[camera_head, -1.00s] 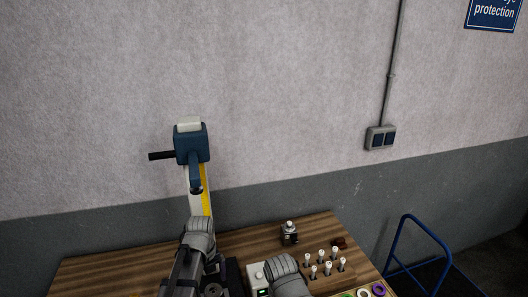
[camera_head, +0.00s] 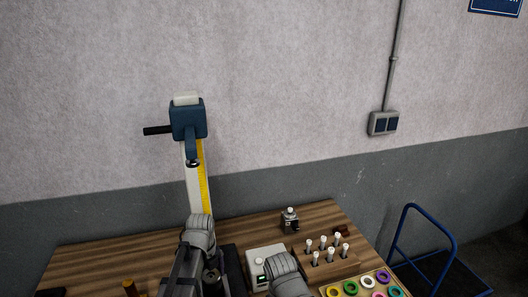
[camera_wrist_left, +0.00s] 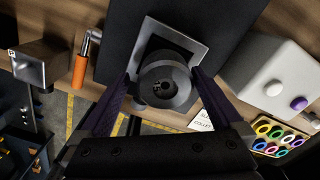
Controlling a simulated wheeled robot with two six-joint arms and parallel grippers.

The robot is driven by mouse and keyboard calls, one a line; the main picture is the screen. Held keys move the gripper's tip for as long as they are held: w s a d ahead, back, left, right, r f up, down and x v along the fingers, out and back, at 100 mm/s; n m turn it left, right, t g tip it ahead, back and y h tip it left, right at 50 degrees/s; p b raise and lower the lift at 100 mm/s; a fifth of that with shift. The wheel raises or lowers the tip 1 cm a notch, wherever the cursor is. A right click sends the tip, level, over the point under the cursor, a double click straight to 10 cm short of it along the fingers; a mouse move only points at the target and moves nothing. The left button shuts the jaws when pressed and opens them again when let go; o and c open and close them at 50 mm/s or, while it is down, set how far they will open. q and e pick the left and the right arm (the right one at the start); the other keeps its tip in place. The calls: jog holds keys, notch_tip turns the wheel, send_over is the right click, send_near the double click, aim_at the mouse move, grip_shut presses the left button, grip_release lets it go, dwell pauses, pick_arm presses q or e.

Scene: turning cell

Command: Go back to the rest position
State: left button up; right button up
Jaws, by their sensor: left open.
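My left gripper (camera_wrist_left: 165,78) is open in the left wrist view. Its two dark fingers stand either side of a round grey part (camera_wrist_left: 166,85) with a hole in its middle; whether they touch it I cannot tell. The part sits over a square grey plate (camera_wrist_left: 198,48) on a black base (camera_wrist_left: 110,50). In the head view my left arm reaches down in front of the blue-headed stand (camera_head: 188,118), and its fingers are not clear. My right arm shows at the bottom middle, but its gripper is out of sight.
On the wooden table (camera_head: 110,258), a white box (camera_head: 262,256) stands close to my right arm. Several white-topped pins (camera_head: 323,242), a small metal device (camera_head: 290,216) and a tray of coloured rings (camera_head: 334,292) lie to the right. A blue trolley (camera_head: 447,240) stands beyond the table's right edge.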

pick_arm(q)
jog(key=n, duration=1.1)
jog(key=shift+n, duration=0.4)
jog(key=n, duration=0.3)
jog(key=shift+n, duration=0.4)
notch_tip(320, 180, up, 3)
jog(key=p, duration=0.3)
